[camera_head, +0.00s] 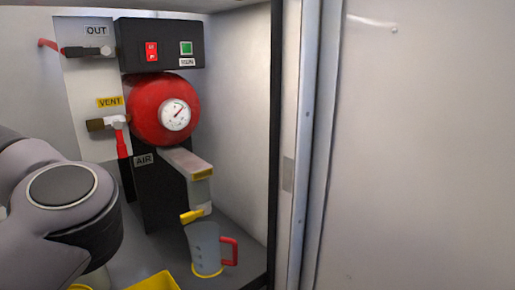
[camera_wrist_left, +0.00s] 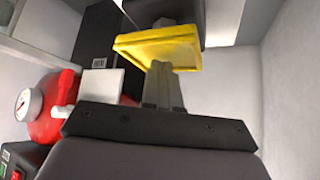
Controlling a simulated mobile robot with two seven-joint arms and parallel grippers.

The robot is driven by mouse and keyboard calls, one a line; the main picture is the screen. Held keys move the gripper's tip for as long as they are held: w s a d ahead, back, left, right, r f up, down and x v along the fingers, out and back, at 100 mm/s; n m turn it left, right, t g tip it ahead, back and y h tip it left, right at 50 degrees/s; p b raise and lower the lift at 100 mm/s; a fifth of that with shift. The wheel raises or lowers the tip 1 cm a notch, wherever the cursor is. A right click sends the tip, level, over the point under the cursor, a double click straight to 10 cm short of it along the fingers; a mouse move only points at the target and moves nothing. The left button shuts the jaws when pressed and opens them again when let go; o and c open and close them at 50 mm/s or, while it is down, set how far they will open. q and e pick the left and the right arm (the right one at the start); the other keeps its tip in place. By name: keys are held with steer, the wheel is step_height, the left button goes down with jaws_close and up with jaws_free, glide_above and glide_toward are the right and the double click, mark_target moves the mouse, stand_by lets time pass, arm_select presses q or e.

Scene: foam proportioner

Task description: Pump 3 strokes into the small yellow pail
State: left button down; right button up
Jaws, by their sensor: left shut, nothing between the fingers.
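A yellow angular container (camera_head: 155,282), cut off by the bottom edge of the head view, may be the small yellow pail; I cannot tell its size. In the left wrist view, a yellow square-edged thing (camera_wrist_left: 150,50) lies just beyond my left gripper (camera_wrist_left: 161,72). I cannot tell whether it is that container or whether the fingers touch it. The gripper is shut and empty. The proportioner's red tank (camera_head: 160,108) carries a round gauge (camera_head: 175,115). A light grey arm-like part (camera_head: 185,163) with a yellow label juts out below it. My right gripper is out of view.
A grey jug (camera_head: 204,245) with red handle and yellow base stands on the cabinet floor. A black box (camera_head: 160,44) with red switch and green RUN light sits above the tank. OUT (camera_head: 82,51) and VENT (camera_head: 107,123) valves are at left. The cabinet's edge (camera_head: 300,150) bounds the right.

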arm_select(q)
steer(key=shift+r+p, duration=1.85)
steer(key=shift+r, duration=0.8)
steer(key=shift+f, duration=0.15)
steer(key=shift+f+b, duration=2.2)
steer(key=shift+f, duration=0.6)
steer(key=shift+r, duration=0.15)
steer(key=shift+r+p, duration=2.15)
steer(key=shift+r, duration=0.65)
steer(key=shift+r, duration=0.1)
